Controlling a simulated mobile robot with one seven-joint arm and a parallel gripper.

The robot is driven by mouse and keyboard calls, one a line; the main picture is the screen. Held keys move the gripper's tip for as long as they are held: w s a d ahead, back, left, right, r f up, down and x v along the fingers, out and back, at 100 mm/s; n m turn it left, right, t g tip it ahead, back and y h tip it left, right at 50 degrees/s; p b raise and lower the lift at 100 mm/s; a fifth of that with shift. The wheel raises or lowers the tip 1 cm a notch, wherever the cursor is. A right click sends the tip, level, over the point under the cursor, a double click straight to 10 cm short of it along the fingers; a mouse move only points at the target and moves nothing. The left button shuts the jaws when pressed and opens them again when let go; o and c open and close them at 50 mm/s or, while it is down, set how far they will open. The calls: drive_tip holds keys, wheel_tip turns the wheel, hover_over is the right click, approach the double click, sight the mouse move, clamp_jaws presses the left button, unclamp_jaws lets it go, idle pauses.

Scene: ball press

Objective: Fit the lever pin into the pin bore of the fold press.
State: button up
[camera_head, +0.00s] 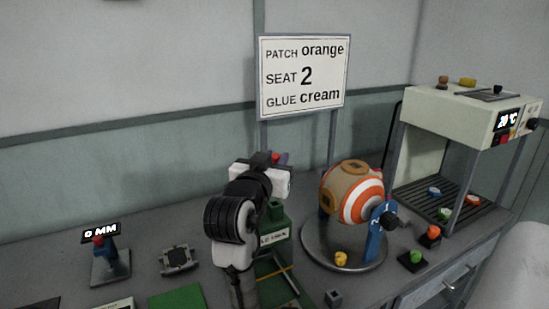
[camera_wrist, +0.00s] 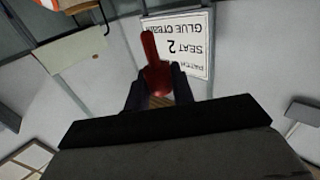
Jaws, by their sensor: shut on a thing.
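My gripper (camera_head: 266,160) is raised over the middle of the bench, in front of the sign. In the wrist view my gripper (camera_wrist: 156,92) is shut on a red pin-like piece with a slim shank and wider end, likely the lever pin (camera_wrist: 152,60). In the head view only a small red bit of the lever pin (camera_head: 276,157) shows past the gripper. A green upright body with a white label (camera_head: 276,216) stands behind and below my arm; it may be the fold press, but I cannot tell. No pin bore is visible; my arm hides part of this body.
A striped ball (camera_head: 359,203) sits in a round-based holder (camera_head: 317,255) to the right. A heater-like rack (camera_head: 465,110) stands farther right. A gauge (camera_head: 103,255) and small dark fixture (camera_head: 179,258) stand left. The sign (camera_head: 302,77) rises behind my gripper.

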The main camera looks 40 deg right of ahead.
drive_tip(key=shift+f+b, duration=1.4)
drive_tip(key=shift+f, duration=0.85)
drive_tip(key=shift+f+b, duration=0.65)
drive_tip(key=shift+f, duration=0.7)
drive_tip(key=shift+r, duration=0.2)
drive_tip(key=shift+r+p, duration=0.7)
drive_tip(key=shift+p, duration=0.15)
drive_tip(key=shift+r, duration=0.1)
drive_tip(key=shift+p, duration=0.4)
idle(1.2)
drive_tip(key=shift+f+b, duration=0.7)
drive_tip(key=shift+f, duration=0.35)
drive_tip(key=o, duration=1.1)
